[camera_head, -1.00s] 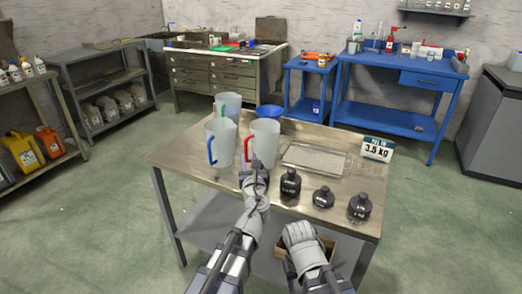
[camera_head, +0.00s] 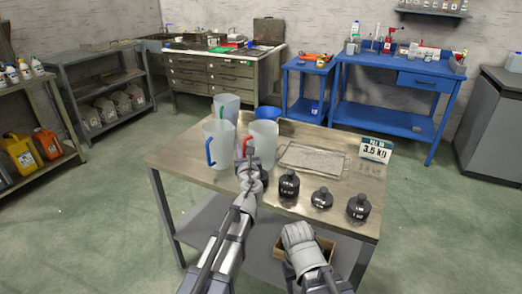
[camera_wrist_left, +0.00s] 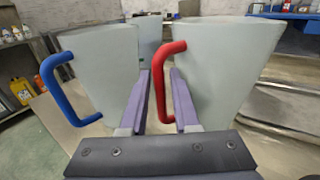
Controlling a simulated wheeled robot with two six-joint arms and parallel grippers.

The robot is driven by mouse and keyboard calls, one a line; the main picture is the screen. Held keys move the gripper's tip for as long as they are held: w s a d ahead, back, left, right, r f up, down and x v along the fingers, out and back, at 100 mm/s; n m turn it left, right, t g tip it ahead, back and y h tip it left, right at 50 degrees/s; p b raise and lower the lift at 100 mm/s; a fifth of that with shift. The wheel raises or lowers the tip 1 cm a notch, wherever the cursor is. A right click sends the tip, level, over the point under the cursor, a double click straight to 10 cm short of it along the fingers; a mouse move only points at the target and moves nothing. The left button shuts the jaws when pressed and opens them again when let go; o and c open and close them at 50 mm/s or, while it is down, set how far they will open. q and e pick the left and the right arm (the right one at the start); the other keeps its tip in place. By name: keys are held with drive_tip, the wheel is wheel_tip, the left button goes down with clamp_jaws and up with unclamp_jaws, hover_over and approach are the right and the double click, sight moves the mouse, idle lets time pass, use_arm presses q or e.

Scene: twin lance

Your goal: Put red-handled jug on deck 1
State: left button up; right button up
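The red-handled jug (camera_head: 266,142) is a pale, translucent upright jug on the metal table. Its red handle also shows in the left wrist view (camera_wrist_left: 157,95). My left gripper (camera_head: 248,152) is at the handle; in the left wrist view its two fingers (camera_wrist_left: 160,85) are apart on either side of the handle's upright bar, with the right finger inside the loop. I cannot tell whether they touch it. A flat grey plate (camera_head: 313,158) lies right of the jug; no deck label is readable. My right gripper (camera_head: 297,236) is low at the table's front, its fingers unclear.
A blue-handled jug (camera_head: 219,145) stands close left, a green-handled jug (camera_head: 228,105) behind it. A blue container (camera_head: 267,113) stands at the back. Black weights (camera_head: 289,185) line the front edge. A sign reading 3.5 kg (camera_head: 376,150) stands at the right.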

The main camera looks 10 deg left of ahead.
use_arm(q)
clamp_jaws()
idle(1.2)
